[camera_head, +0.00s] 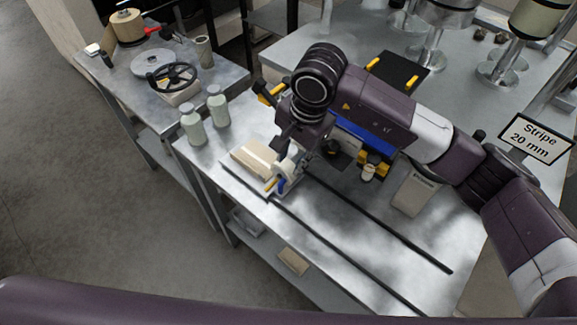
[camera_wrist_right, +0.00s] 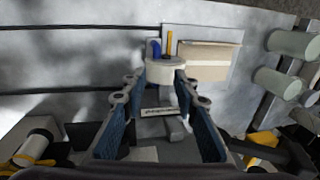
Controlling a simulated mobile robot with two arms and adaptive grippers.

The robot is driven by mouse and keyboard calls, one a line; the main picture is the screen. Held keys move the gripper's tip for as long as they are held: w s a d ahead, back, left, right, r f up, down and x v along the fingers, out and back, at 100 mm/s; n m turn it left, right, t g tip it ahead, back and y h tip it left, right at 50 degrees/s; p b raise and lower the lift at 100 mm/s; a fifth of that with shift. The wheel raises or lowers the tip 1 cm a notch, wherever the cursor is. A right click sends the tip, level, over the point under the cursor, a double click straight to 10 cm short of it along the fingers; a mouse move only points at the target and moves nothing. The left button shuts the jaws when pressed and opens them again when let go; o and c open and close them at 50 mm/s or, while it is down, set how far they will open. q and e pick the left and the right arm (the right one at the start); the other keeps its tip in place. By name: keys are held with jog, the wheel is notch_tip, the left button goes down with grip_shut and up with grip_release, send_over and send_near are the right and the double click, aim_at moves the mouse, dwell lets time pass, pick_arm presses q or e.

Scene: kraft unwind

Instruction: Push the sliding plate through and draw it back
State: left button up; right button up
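My right gripper (camera_head: 287,160) points down at a small fixture on the steel table. In the right wrist view its two blue-padded fingers (camera_wrist_right: 161,78) stand apart. A white round piece (camera_wrist_right: 162,70) lies between or just beyond the fingertips; I cannot tell if they touch it. Beside it stand a blue pin (camera_wrist_right: 154,50) and a yellow pin (camera_wrist_right: 169,43). A beige block (camera_wrist_right: 204,60) sits next to them on a pale plate (camera_wrist_right: 228,34); the block also shows in the head view (camera_head: 252,157). I cannot tell which part is the sliding plate. My left gripper is out of view.
Dark rails (camera_head: 350,258) run along the steel table (camera_head: 395,265). Pale green bottles (camera_head: 192,126) stand at its left edge. A side table (camera_head: 115,79) holds a handwheel (camera_head: 171,75).

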notch_tip(320, 180, up, 6)
jog(key=shift+s+d+r, duration=0.2)
jog(key=shift+s+d, duration=0.2)
jog(key=shift+d, duration=0.05)
